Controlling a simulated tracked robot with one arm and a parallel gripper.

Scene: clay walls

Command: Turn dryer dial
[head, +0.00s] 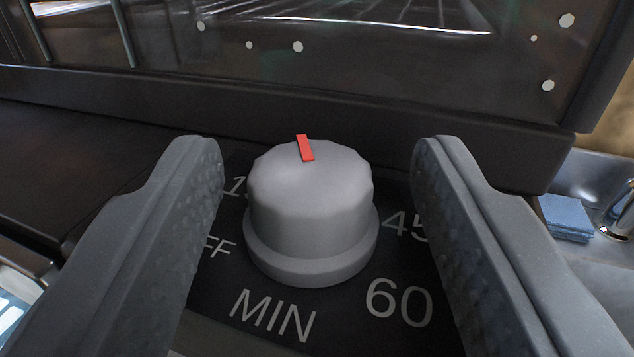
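The dial (311,205) is a grey knob with a faceted rim and a wider base ring. Its red pointer mark is at the far side of its top, leaning slightly left. It sits on a black panel (340,310) with white markings; "45", "60" and "MIN" show, and part of "OFF" and a number starting with 1 show at the left. My gripper (317,158) is open, with one textured grey finger on each side of the dial. Gaps show between the dial and both fingers. The fingers hide parts of the markings.
Behind the dial is a dark ledge and a dark glassy panel (380,60) with several pale round dots. At the right, a stack of blue cloths or sponges (567,217) lies beside a metal sink area and a chrome fitting (620,212).

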